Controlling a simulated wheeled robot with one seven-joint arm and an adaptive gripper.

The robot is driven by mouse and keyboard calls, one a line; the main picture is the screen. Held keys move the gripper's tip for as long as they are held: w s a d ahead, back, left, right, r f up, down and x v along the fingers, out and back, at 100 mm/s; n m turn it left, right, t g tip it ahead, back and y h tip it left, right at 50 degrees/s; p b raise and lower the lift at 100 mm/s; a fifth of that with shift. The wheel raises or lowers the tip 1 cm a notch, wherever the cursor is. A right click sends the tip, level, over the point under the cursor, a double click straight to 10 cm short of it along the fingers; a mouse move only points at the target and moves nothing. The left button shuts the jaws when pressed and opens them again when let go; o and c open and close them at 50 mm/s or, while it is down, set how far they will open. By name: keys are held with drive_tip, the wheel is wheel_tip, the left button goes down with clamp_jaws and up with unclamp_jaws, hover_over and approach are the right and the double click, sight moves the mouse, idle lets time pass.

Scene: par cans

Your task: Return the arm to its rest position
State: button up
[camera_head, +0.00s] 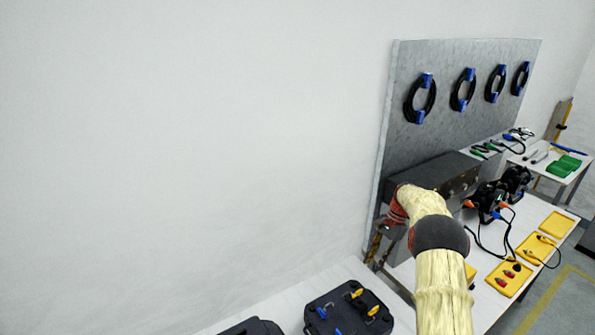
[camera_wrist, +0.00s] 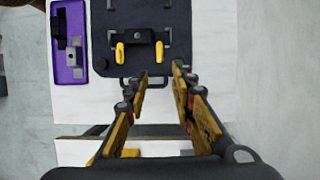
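My arm rises from the lower right of the head view and bends down beside the grey panel. My gripper (camera_head: 378,247) hangs past the end of the white table, small and partly hidden by my arm there. In the wrist view my gripper (camera_wrist: 160,78) has its two yellow-and-black fingers apart with nothing between them. Beyond the fingertips lies a black case (camera_wrist: 110,45) with a dark clamp and two yellow parts on it. I cannot tell the height of the fingers above the table.
A purple tray (camera_wrist: 57,62) holds dark and grey clamps. In the head view a black case (camera_head: 348,308) sits on the white table (camera_head: 262,302). The grey panel (camera_head: 455,100) carries coiled cables (camera_head: 420,98). Black lamps (camera_head: 487,198) and yellow trays (camera_head: 508,278) crowd the right bench.

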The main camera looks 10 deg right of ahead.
drive_tip(key=s+f+n, duration=0.3)
drive_tip(key=s+f, duration=0.1)
drive_tip(key=s, duration=0.1)
drive_tip(key=s+a+r+n+t+h+b, duration=0.1)
drive_tip(key=s+a+r+n+h+b, duration=0.4)
drive_tip(key=s+a+r, duration=0.9)
drive_tip(key=s+a+r+n+t+b, duration=0.3)
drive_tip(key=s+a, duration=0.2)
drive_tip(key=s, duration=0.5)
drive_tip(key=s+a+r+n+t+b, duration=0.2)
drive_tip(key=s+a+r+t+b, duration=0.1)
drive_tip(key=s, duration=0.7)
drive_tip(key=a+r, duration=0.1)
drive_tip(key=a, duration=0.1)
drive_tip(key=shift+s+a+n+y, duration=0.35)
drive_tip(key=shift+s+n+y, duration=0.05)
